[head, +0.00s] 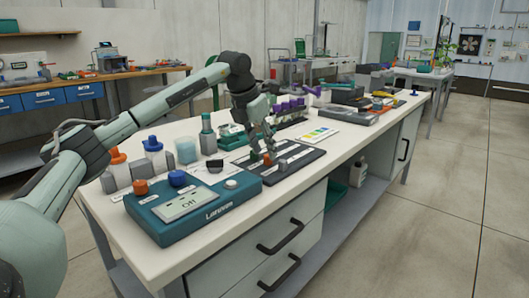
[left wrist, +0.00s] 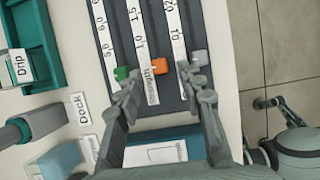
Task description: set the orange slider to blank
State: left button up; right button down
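The orange slider (left wrist: 159,65) sits on the middle track of a dark slider board (left wrist: 176,102), near the word Strength and below the printed 1.0 in the left wrist view. A green slider (left wrist: 122,73) is to its left and a grey slider (left wrist: 200,58) to its right. In the head view the orange slider (head: 267,159) shows under my left gripper (head: 262,152). My left gripper (left wrist: 159,76) is open, one finger on each side of the orange slider; I cannot tell whether they touch it. The word blank is not readable on the board.
A teal Lanoom device (head: 215,208) stands at the near end of the white bench. Bottles with orange (head: 117,155) and blue caps, a beaker (head: 186,150) and a coloured chart (head: 318,135) surround the board. Part of what looks like my right arm (left wrist: 300,140) shows beside the bench.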

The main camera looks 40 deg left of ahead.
pick_arm(q)
jog(key=v, duration=1)
jog(key=shift+s, duration=0.15)
